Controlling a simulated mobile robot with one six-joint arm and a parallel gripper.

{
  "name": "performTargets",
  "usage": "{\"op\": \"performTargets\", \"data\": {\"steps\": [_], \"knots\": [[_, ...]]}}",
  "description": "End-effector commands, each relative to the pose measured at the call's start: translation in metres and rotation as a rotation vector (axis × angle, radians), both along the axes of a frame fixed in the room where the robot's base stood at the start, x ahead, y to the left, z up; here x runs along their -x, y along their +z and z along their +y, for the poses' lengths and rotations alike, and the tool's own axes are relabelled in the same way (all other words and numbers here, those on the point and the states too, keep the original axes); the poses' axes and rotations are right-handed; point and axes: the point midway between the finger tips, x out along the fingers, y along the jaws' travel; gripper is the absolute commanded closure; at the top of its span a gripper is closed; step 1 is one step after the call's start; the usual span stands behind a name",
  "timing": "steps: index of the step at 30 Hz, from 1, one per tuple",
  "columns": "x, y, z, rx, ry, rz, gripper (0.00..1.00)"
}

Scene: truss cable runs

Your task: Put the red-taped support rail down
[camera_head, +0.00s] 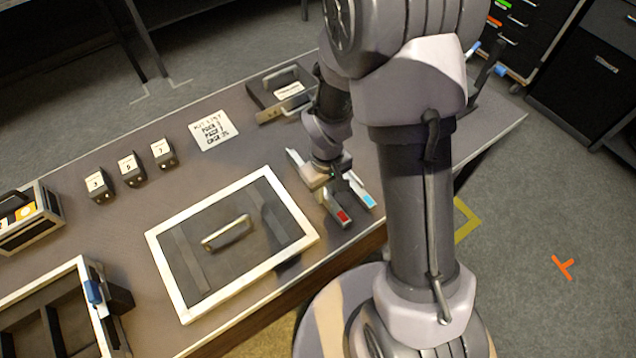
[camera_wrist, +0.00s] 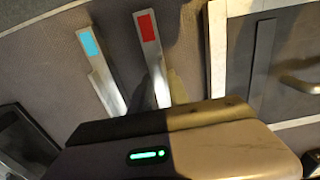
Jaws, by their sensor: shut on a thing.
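The red-taped support rail (camera_head: 340,213) is a grey metal bar with a red patch at its near end. My gripper (camera_head: 330,188) is shut on it, at the table's right-hand part. In the wrist view the red-taped rail (camera_wrist: 148,45) runs out from under the gripper body, which hides its other end. A similar rail with blue tape (camera_head: 366,199) lies close beside it, at a slight angle. It also shows in the wrist view (camera_wrist: 97,62), left of the red-taped one. I cannot tell whether the red-taped rail touches the table.
A white-framed panel with a handle (camera_head: 166,258) lies left of the rails. Several small numbered blocks (camera_head: 132,168), a kit list sheet (camera_head: 213,131) and a dark handled case (camera_head: 265,107) are farther back. A divided tray (camera_head: 90,290) is at lower left. The table's front edge is close to the rails.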

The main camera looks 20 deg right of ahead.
Motion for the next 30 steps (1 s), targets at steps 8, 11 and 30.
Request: {"op": "performTargets", "data": {"steps": [8, 11, 30], "knots": [[0.0, -0.003, 0.0, 0.0, 0.001, -0.002, 1.0], [0.0, -0.004, 0.0, 0.0, 0.001, -0.001, 0.73], [-0.001, 0.062, 0.0, 0.0, 0.001, -0.004, 0.57]]}}
